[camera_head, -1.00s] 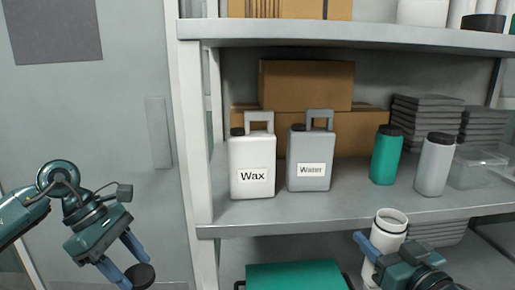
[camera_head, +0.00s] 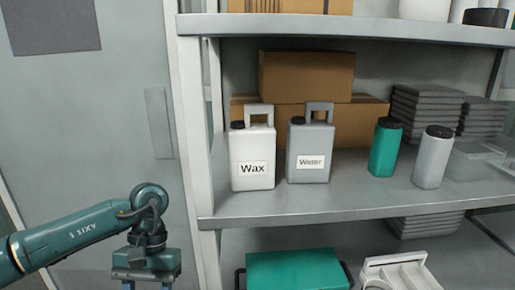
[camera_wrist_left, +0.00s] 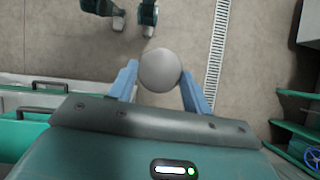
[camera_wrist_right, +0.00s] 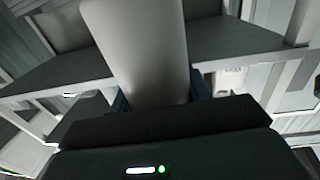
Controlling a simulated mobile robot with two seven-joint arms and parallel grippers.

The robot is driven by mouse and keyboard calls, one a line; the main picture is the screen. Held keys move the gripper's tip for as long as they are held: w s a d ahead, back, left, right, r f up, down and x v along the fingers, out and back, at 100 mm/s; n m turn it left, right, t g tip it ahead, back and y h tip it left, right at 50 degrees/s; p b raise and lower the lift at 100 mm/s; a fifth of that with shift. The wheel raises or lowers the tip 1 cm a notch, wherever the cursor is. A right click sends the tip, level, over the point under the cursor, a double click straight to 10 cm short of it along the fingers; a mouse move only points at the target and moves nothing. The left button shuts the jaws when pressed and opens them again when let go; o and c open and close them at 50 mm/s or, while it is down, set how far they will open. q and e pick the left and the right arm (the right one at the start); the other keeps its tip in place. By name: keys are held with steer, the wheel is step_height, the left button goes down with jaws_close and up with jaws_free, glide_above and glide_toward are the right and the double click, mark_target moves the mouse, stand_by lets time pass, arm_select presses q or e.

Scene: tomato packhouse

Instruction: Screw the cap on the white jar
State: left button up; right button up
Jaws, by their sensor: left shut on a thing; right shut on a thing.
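My left gripper (camera_wrist_left: 160,74) is shut on a round cap (camera_wrist_left: 160,69), which looks grey in the left wrist view. In the head view my left gripper is at the lower left and its fingertips and the cap are below the frame. My right gripper (camera_wrist_right: 158,95) is shut on the white jar (camera_wrist_right: 142,50), which looks pale grey and smooth in the right wrist view. The jar's mouth cannot be seen there. The jar and my right gripper do not show in the head view now.
A shelf (camera_head: 365,195) holds a Wax canister (camera_head: 252,147), a Water canister (camera_head: 310,143), a green bottle (camera_head: 385,150), a grey bottle (camera_head: 431,160) and cardboard boxes (camera_head: 305,80). Below are a green crate (camera_head: 295,270) and a white slotted container (camera_head: 405,272). A shelf post (camera_head: 192,120) stands left.

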stand_by(0.3)
steer(key=w+a+n+g+y, duration=0.1)
steer(key=a+n+g+y, duration=0.1)
steer(key=a+n+y, duration=0.2)
steer(key=w+a+r+n+g+y, duration=0.1)
steer(key=a+n+g+y, duration=0.1)
steer(key=a+n+y, duration=0.2)
steer(key=a+y, duration=0.3)
steer(key=a, duration=0.3)
steer(key=shift+w+a+y, duration=0.2)
steer(key=shift+w+y, duration=0.05)
steer(key=shift+y, duration=0.05)
